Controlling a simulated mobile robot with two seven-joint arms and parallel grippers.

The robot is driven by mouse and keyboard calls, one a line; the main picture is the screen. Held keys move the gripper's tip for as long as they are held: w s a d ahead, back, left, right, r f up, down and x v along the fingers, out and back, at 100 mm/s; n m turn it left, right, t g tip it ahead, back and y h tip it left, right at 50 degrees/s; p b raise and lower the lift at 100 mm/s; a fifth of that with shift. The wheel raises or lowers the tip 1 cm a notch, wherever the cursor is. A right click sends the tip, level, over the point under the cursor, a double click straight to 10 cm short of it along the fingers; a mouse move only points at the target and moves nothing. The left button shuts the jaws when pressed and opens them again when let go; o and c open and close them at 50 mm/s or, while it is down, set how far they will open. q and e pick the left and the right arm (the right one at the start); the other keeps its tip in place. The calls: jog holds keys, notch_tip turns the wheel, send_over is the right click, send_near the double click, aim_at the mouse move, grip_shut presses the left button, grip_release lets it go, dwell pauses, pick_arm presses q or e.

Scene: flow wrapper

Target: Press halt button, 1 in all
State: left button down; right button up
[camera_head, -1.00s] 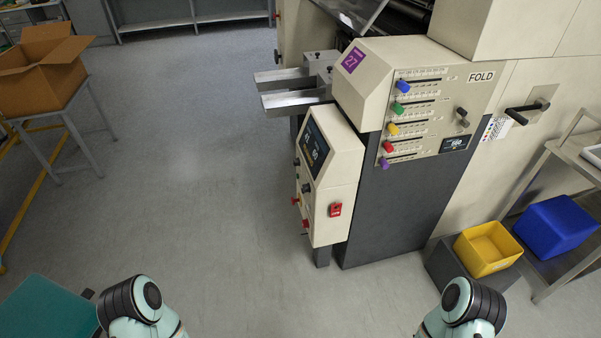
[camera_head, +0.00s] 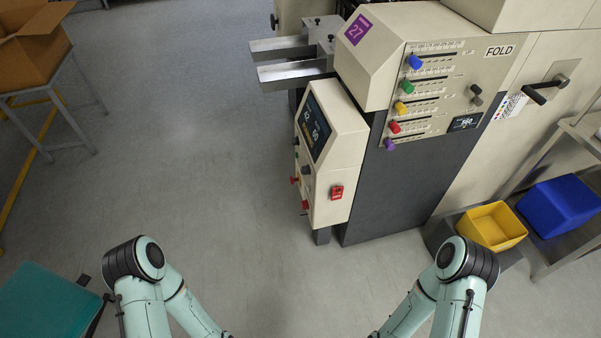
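The control box (camera_head: 336,150) stands at the front of the machine, with a dark screen (camera_head: 313,128) on its angled left face. Below the screen, that face carries red buttons or knobs, one at the upper left (camera_head: 294,181) and one lower (camera_head: 304,205), seen edge-on, plus dark knobs. A red switch (camera_head: 337,192) sits on the box's front face. No label is readable, so I cannot tell which one is the halt button. Both my arms show at the bottom, well short of the box. Both grippers are below the picture's edge.
The machine's FOLD panel (camera_head: 445,95) has several coloured slider knobs. A yellow bin (camera_head: 491,227) and a blue bin (camera_head: 560,207) are at the right. A cardboard box (camera_head: 32,48) stands on a stand at the left. The floor (camera_head: 200,170) left of the control box is clear.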

grip_shut()
dwell(1.5)
